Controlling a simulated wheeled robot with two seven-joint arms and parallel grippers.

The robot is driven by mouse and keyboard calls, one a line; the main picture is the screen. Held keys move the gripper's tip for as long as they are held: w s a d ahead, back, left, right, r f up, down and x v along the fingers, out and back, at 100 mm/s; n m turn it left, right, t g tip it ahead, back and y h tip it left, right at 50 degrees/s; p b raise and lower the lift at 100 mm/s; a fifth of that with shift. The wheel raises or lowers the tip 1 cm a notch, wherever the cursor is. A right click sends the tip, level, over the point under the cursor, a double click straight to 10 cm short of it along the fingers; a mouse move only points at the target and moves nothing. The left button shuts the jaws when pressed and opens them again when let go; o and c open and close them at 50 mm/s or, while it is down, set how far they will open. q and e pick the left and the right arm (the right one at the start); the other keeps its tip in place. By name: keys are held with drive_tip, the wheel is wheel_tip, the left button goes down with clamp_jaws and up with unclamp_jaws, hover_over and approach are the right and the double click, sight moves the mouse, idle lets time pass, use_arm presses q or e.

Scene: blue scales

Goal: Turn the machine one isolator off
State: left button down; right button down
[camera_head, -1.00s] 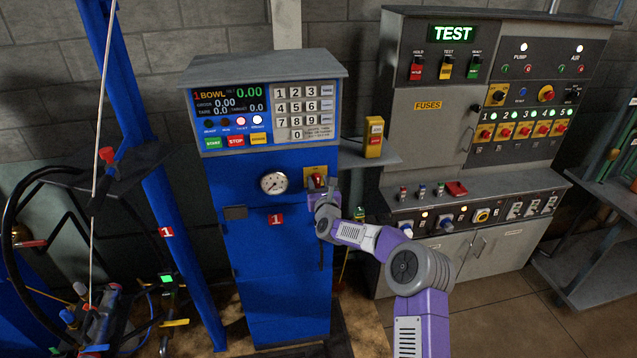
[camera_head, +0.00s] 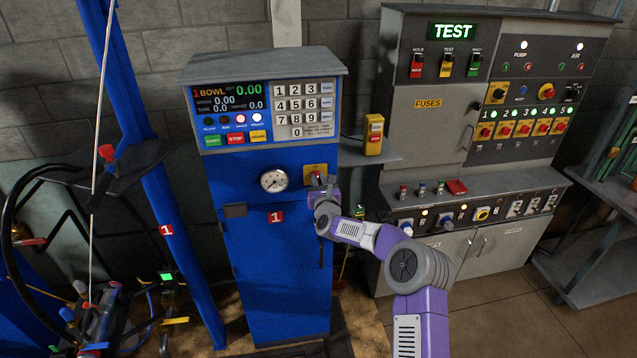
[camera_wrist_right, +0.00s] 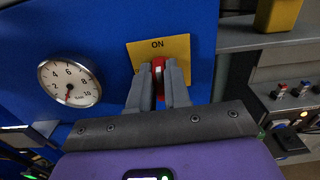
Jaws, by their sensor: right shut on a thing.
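Machine one is the blue cabinet (camera_head: 265,225) with a red "1" label, under a keypad and display. Its isolator is a red knob (camera_wrist_right: 158,68) on a yellow plate (camera_wrist_right: 178,45); the plate reads "ON" at the top in the right wrist view. The plate also shows in the head view (camera_head: 316,169). My right gripper (camera_wrist_right: 158,84) has its two grey fingers closed on either side of the red knob, which looks upright between them. In the head view my right gripper (camera_head: 318,184) hides most of the knob. My left gripper is not in view.
A round pressure gauge (camera_head: 274,180) sits just left of the isolator. A grey shelf with a yellow switch box (camera_head: 374,135) juts out to the right. A grey test cabinet (camera_head: 440,120) stands further right. A blue post (camera_head: 165,200) and hoses are at left.

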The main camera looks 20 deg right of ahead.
drive_tip(key=shift+w+a+f+n+b, duration=0.1)
drive_tip(key=shift+a+f+n+b, duration=0.1)
drive_tip(key=shift+n+b, duration=2.35)
drive_tip(key=shift+a+f+n+b, duration=0.2)
drive_tip(key=shift+n+b, duration=1.4)
drive_tip(key=shift+n, duration=1.7)
drive_tip(key=shift+w+a+f+n+b, duration=0.1)
drive_tip(key=shift+a+n+b, duration=0.1)
drive_tip(key=shift+n+b, duration=2.35)
drive_tip(key=shift+n+p, duration=0.45)
drive_tip(key=shift+n, duration=0.05)
drive_tip(key=c, duration=1.3)
unclamp_jaws()
drive_tip(key=shift+o, duration=1.1)
drive_tip(key=shift+f, duration=0.15)
drive_tip(key=shift+s, duration=0.1)
